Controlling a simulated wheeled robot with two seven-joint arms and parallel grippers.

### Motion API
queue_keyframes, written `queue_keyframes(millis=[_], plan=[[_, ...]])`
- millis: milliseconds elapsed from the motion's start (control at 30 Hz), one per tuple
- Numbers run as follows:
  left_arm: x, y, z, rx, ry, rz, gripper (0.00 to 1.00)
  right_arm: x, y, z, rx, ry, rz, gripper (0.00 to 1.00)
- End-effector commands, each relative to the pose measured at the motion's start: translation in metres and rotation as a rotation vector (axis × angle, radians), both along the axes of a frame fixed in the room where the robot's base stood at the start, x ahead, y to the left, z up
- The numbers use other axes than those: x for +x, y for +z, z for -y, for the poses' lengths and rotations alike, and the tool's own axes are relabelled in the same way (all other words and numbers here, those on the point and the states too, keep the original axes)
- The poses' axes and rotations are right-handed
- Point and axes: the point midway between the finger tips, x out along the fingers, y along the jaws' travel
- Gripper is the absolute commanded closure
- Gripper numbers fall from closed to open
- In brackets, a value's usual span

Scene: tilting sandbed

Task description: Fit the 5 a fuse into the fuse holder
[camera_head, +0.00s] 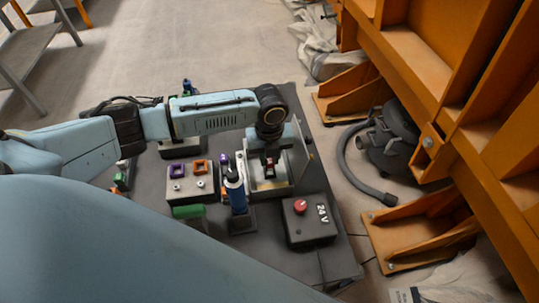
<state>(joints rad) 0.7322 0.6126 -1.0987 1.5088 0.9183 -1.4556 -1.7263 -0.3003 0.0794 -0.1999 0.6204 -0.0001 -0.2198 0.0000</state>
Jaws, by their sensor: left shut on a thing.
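My left gripper (270,157) points down over an open metal-walled box (281,188) on the dark table. It is shut on a small dark red piece, which looks like the fuse (270,171). The piece is mostly hidden by the fingers, and I cannot read a rating on it. The box seems to be the fuse holder; its inside is partly covered by the gripper, and I cannot tell whether the piece touches it. My right gripper is not in view.
A blue upright tool (236,192) and a green piece (187,212) are nearby. A black 24 V box (309,221) with a red knob is in front right.

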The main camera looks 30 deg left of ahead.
Motion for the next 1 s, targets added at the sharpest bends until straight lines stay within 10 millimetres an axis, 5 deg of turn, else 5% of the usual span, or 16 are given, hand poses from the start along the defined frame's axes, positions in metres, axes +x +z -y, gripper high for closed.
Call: queue_keyframes(millis=[1000], plan=[[0.0, -0.014, 0.0, -0.001, 0.0, -0.001, 1.0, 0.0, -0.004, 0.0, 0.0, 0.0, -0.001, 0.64]])
